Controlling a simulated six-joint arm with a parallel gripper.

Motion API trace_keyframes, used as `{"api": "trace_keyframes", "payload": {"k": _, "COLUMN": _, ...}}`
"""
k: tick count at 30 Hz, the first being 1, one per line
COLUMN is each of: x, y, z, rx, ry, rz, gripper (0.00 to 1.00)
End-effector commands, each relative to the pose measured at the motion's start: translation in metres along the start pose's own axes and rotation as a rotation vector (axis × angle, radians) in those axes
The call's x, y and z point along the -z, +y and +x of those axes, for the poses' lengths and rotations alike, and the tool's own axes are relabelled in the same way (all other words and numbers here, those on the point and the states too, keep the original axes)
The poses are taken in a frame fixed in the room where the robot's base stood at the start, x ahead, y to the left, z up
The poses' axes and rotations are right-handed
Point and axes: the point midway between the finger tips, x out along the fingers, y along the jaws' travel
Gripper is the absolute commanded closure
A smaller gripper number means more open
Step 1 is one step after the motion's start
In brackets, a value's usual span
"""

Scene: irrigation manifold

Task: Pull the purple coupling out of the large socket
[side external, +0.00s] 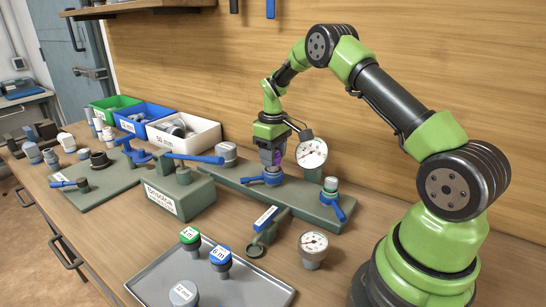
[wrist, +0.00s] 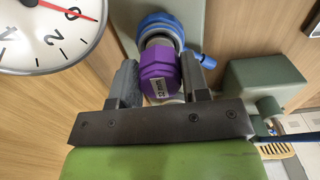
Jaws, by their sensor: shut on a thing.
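The purple coupling (wrist: 158,68) sits between the two fingers of my gripper (wrist: 160,82) in the wrist view, with a small white label facing the camera. My gripper (side external: 272,158) is shut on it and points down; only a sliver of purple (side external: 277,158) shows in the side view. Right below is a blue-collared socket (side external: 272,177) on the green manifold plate; its blue ring (wrist: 158,22) shows behind the coupling in the wrist view.
A round gauge (side external: 312,153) stands close to my gripper's right and fills the wrist view's upper left corner (wrist: 45,30). A blue-handled valve (side external: 333,198) is at the right. A grey tray (side external: 250,290) with capped parts lies in front. Bins (side external: 190,140) stand at the back left.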

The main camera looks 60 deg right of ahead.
Motion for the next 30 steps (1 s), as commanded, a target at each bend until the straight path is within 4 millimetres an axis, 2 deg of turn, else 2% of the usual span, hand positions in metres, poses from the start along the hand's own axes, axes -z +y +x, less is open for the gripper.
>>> {"api": "trace_keyframes", "payload": {"k": 19, "x": 0.000, "y": 0.000, "z": -0.008, "rx": 0.000, "ry": 0.001, "rz": 0.000, "gripper": 0.86}}
{"api": "trace_keyframes", "payload": {"k": 30, "x": 0.000, "y": 0.000, "z": -0.019, "rx": -0.001, "ry": 0.002, "rz": -0.001, "gripper": 0.86}}
